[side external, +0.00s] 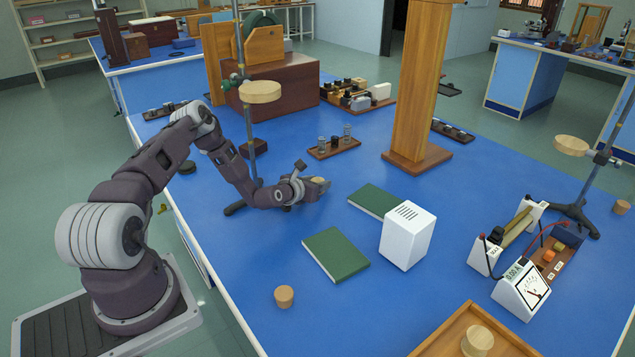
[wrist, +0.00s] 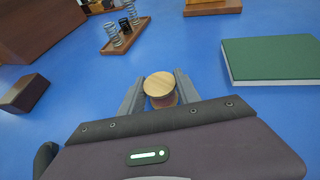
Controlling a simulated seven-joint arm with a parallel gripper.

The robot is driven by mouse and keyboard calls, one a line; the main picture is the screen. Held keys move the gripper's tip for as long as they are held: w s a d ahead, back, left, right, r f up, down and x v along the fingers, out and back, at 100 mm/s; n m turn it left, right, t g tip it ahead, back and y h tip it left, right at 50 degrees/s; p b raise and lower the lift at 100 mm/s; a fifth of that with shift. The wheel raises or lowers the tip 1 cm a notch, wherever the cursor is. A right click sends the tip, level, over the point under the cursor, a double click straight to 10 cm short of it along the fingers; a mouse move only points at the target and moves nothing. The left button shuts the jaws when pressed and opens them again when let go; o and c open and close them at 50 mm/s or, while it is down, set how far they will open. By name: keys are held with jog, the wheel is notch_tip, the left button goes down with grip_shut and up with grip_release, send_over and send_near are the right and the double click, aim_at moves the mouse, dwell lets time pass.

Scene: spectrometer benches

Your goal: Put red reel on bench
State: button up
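A reel (wrist: 160,88) with a round pale wooden top and a reddish side sits between my fingers in the wrist view. My gripper (wrist: 160,84) has one finger on each side of it, very close to it. Whether both fingers press on it is not clear. In the side view my gripper (side external: 318,186) is low over the blue bench (side external: 235,262), left of the green books. The reel (side external: 320,181) shows there only as a small pale top, and its underside is hidden.
Two green books (side external: 335,253) (side external: 376,201) and a white box (side external: 408,237) stand to the right. A stand (side external: 250,130) rises behind my wrist. A spring rack (side external: 334,147) and wooden post (side external: 418,85) are farther back. A wooden cylinder (side external: 284,296) and tray (side external: 440,340) are in front.

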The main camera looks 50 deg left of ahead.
jog(key=o, duration=0.4)
jog(key=shift+o, duration=0.2)
jog(key=v, duration=1.2)
jog(key=shift+w+d+r, duration=0.1)
jog(key=shift+w+r, duration=0.05)
jog(key=shift+r, duration=0.1)
jog(key=s+d+r+m+g+h, duration=0.2)
jog(key=d+r+m, duration=0.65)
jog(key=m, duration=0.45)
jog(key=s+d+r+m+g+h, duration=0.1)
jog(key=d+r+m+g+h, duration=0.15)
jog(key=d+r+m, duration=0.75)
jog(key=s+d+r+m, duration=0.2)
jog(key=s+m, duration=0.3)
jog(key=s, duration=0.3)
jog(key=s+d+r+m+g, duration=0.1)
jog(key=s+d+r+m, duration=0.2)
jog(key=s+m, duration=0.3)
jog(key=s+d+r+m+g, duration=0.1)
jog(key=s+r+m, duration=0.3)
jog(key=s, duration=0.7)
jog(key=shift+s+d+m, duration=0.2)
jog(key=shift+d+m, duration=0.5)
jog(key=shift+m, duration=0.5)
jog(key=shift+g+h, duration=0.25)
